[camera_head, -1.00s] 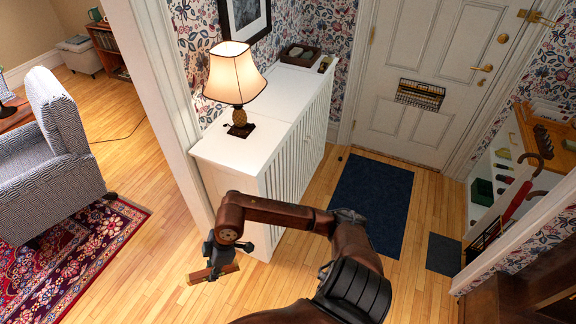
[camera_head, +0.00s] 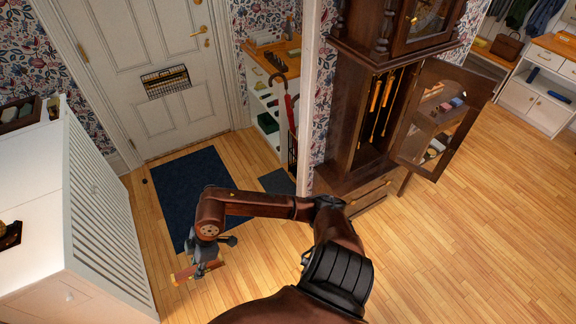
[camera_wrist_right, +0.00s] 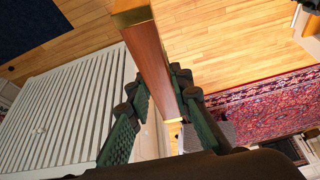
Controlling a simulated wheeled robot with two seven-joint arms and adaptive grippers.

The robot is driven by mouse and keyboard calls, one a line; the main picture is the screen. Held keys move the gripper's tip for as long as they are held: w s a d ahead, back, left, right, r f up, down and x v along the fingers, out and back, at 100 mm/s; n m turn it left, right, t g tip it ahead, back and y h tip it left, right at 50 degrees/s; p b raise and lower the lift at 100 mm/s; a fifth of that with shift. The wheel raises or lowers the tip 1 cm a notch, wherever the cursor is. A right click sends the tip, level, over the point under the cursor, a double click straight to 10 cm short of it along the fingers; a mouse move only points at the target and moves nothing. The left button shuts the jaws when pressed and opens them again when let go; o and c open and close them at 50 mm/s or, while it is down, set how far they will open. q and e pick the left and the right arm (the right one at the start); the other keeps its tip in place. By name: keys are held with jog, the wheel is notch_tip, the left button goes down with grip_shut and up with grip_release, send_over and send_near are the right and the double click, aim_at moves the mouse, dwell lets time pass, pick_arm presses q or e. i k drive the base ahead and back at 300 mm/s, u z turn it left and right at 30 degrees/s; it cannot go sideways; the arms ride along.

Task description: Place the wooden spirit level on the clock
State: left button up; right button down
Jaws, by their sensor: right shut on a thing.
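My right gripper (camera_head: 198,262) is shut on the wooden spirit level (camera_head: 183,274) and holds it out over the open floor, in front of the dark blue mat. In the right wrist view the spirit level (camera_wrist_right: 150,55) is a reddish-brown bar with a brass end, between the two green-padded fingers of the gripper (camera_wrist_right: 166,98). The clock (camera_head: 346,150) is a tall dark wooden longcase at the upper middle right. Its trunk door (camera_head: 432,130) stands open, and brass weights hang inside. The top of the clock is cut off by the frame. My left gripper is not in view.
A white slatted cabinet (camera_head: 105,215) stands at the left. A blue mat (camera_head: 190,190) lies before the white door (camera_head: 160,75). A shelf with a red umbrella (camera_head: 290,110) stands left of the clock. The wood floor (camera_head: 480,230) at right is clear.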

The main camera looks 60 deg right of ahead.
aim_at(365, 181)
jog(key=z, duration=2.35)
jog(key=i, duration=2.65)
